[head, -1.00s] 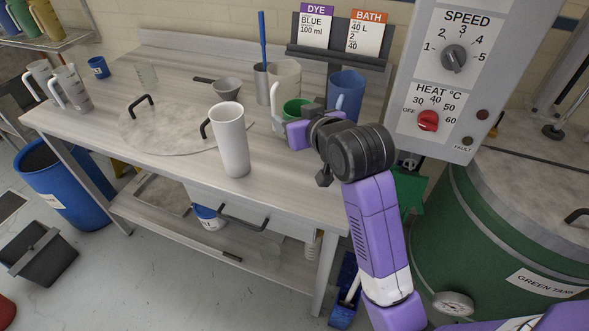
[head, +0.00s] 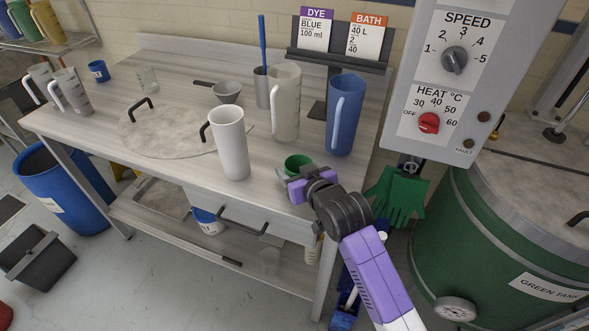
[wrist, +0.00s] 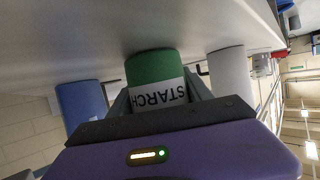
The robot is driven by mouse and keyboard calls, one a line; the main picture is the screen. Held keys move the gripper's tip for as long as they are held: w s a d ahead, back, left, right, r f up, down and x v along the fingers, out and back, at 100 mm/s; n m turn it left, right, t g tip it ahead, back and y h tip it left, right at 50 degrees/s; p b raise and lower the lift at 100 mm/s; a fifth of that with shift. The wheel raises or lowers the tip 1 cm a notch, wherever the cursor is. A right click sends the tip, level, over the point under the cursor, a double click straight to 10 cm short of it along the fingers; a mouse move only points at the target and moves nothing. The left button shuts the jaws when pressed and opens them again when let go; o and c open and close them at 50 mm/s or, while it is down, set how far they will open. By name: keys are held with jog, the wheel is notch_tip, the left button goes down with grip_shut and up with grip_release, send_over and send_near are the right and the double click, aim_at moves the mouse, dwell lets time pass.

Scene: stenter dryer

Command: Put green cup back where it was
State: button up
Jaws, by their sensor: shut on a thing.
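The green cup (head: 298,162) is at the front right part of the workbench (head: 180,150). My gripper (head: 287,177) is shut on it from the front. In the wrist view the green cup (wrist: 153,66) sits between my fingers, with a white label reading "STARCH". My gripper and wrist hide its lower part in the head view. I cannot tell whether its base touches the bench top.
A white cup (head: 231,145) stands left of the green cup. A clear jug (head: 285,110) and a blue jug (head: 345,115) stand behind it. The control box (head: 440,100) hangs at the right, above the green tank (head: 450,240). Bare bench lies around the cup.

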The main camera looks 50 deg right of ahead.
jog(key=shift+f, duration=0.15)
jog(key=o, duration=1.4)
